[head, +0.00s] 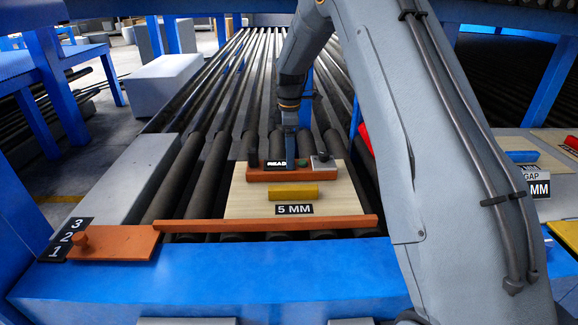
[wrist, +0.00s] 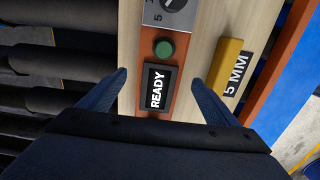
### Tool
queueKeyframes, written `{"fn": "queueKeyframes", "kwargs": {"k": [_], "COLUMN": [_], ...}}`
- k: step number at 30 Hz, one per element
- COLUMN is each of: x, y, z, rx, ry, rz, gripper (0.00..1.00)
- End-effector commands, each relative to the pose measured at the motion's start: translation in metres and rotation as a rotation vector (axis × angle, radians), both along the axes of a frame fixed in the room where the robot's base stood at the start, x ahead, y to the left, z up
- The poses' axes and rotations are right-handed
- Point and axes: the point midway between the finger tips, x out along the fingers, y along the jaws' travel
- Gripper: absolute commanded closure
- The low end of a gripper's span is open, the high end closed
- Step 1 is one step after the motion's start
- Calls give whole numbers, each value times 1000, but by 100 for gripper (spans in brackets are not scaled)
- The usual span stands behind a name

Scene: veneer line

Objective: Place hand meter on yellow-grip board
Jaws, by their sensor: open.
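The hand meter (head: 270,175) has an orange body, a READY display, a green button and a grey dial end. It lies on the pale wooden board (head: 236,203) near its far edge, behind the board's yellow grip (head: 293,191) and 5 MM label. My gripper (head: 290,158) is open over the meter. In the wrist view, the open fingers of my gripper (wrist: 160,80) straddle the meter (wrist: 157,88), one on each side. The yellow grip (wrist: 230,65) is just right of the right finger. I cannot tell whether either finger touches the meter.
Dark rollers (head: 185,175) run back under and beyond the board. An orange bar (head: 265,225) crosses its near edge. An orange plate (head: 115,243) with a knob and numbers 1 to 3 is at left. Other boards with blue (head: 522,156) and red grips are at right, partly behind my arm.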

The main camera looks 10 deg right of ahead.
Motion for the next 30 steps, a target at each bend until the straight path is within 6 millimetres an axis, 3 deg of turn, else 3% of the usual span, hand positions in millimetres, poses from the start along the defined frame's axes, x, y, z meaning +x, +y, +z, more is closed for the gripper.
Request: {"fn": "queueKeyframes", "kwargs": {"k": [3,9,14,17,20,23,30], "x": [2,1,-4,-20,-51,-94,-220], "y": [0,0,0,0,0,0,0], "z": [23,51,60,61,58,52,30], "rx": [0,0,0,0,2,6,29], "ry": [-4,-1,0,-4,-13,-26,-57], "rz": [0,0,-16,-89,-228,-417,-906], "gripper": [16,16,16,16,16,16,16]}}
